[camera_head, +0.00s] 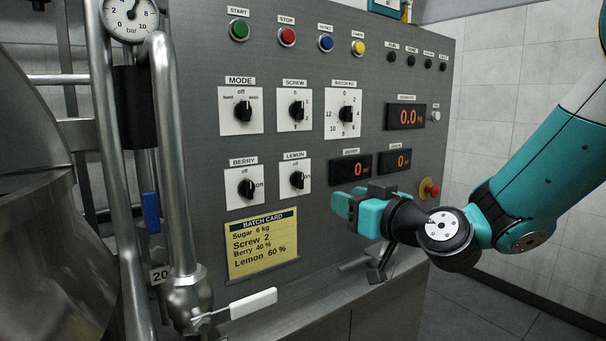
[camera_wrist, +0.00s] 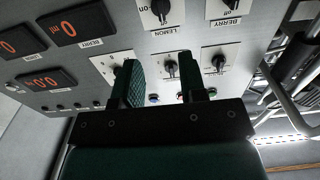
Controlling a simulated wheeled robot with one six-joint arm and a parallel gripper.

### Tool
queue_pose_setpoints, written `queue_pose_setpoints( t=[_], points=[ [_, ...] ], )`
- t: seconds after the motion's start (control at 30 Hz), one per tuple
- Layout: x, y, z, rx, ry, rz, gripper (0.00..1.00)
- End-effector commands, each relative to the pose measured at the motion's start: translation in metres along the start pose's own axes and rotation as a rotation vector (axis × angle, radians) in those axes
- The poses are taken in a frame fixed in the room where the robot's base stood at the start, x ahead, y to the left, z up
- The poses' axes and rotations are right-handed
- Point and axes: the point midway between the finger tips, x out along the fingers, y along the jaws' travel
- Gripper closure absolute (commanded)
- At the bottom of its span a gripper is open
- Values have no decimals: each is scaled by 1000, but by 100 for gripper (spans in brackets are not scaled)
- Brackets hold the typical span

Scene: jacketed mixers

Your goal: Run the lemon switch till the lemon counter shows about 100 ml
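The lemon switch (camera_head: 297,180) is a black knob on a white plate in the middle of the panel, its pointer upright towards off; on is at its right. It also shows at the top of the wrist view (camera_wrist: 162,9), which is upside down. The lemon counter (camera_head: 395,161) is the right one of two small displays and reads 0; it is partly cut off in the wrist view (camera_wrist: 8,47). My gripper (camera_head: 345,205) is in front of the panel, right of and below the lemon switch. In the wrist view its fingers (camera_wrist: 160,82) are apart, with nothing between them.
The berry switch (camera_head: 246,189) sits left of the lemon switch, and the berry counter (camera_head: 351,168) reads 0. A red emergency button (camera_head: 429,188) is right of my gripper. Steel pipes (camera_head: 170,150) stand at the left. A yellow batch card (camera_head: 262,243) hangs below the switches.

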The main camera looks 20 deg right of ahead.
Motion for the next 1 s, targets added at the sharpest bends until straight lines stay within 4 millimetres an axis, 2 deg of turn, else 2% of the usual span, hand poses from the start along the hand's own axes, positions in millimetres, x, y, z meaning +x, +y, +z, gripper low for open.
queue_pose_setpoints(
  t=[0.1,0.6,0.8,1.0],
  points=[
    [22,-1,-6,2,-6,-3,62],
    [126,-2,-4,0,-4,-3,62],
    [147,-2,-1,0,-3,-1,62],
    [151,-1,1,1,-2,-1,62]
  ],
)
